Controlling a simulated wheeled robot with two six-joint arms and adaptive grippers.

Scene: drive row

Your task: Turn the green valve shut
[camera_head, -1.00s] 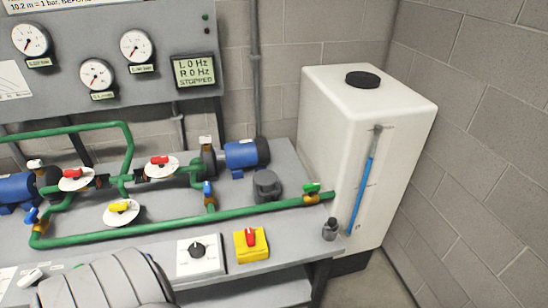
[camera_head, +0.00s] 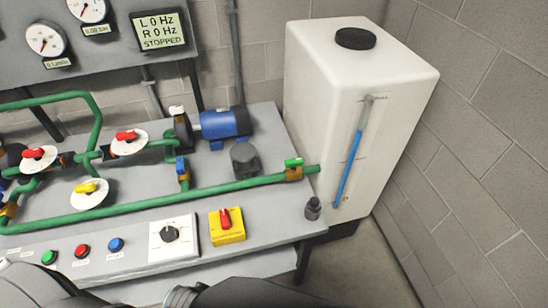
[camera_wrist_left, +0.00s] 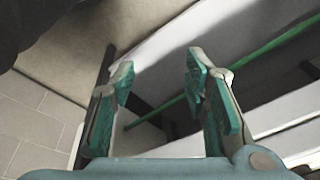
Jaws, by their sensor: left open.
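The green valve (camera_head: 293,163) is a small green handle on a brass body. It sits at the right end of the long green pipe (camera_head: 150,206), next to the white tank. My left gripper (camera_wrist_left: 160,85) is open and empty in the left wrist view, with teal finger pads apart. A stretch of green pipe (camera_wrist_left: 275,45) shows beyond its fingers there, but the green valve is not in that view. In the head view, dark arm parts of mine show at the bottom edge, with no gripper fingers visible. My right gripper is not in view.
The white tank (camera_head: 335,80) stands at the bench's right end. Other valves are red (camera_head: 128,137), yellow (camera_head: 90,188) and blue (camera_head: 180,165). A yellow switch box (camera_head: 227,226) sits in front of the pipe.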

